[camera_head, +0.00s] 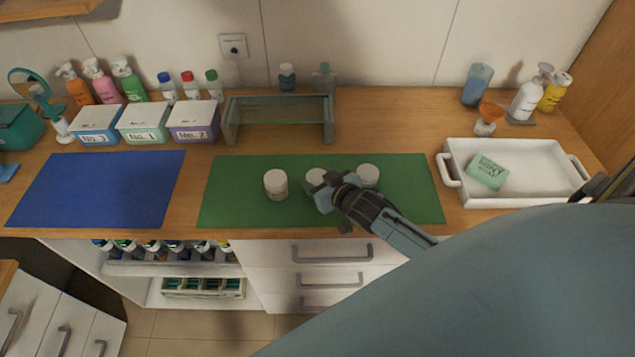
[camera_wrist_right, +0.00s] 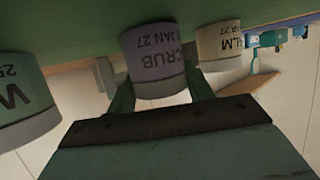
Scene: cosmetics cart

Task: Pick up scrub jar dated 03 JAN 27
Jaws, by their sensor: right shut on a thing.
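In the wrist view, where the mat is at the top, my right gripper (camera_wrist_right: 161,92) is shut on the scrub jar (camera_wrist_right: 158,72). Its partly covered label shows "CRUB" and "JAN 27"; the day is hidden. My left gripper is out of view.
A glass-topped stand (camera_head: 280,108) and lidded boxes (camera_head: 145,122) are behind the mats. The blue mat (camera_head: 100,188) at left is bare. A white tray (camera_head: 540,160) at right holds a green box (camera_head: 487,172). The other two jars are close beside the gripper.

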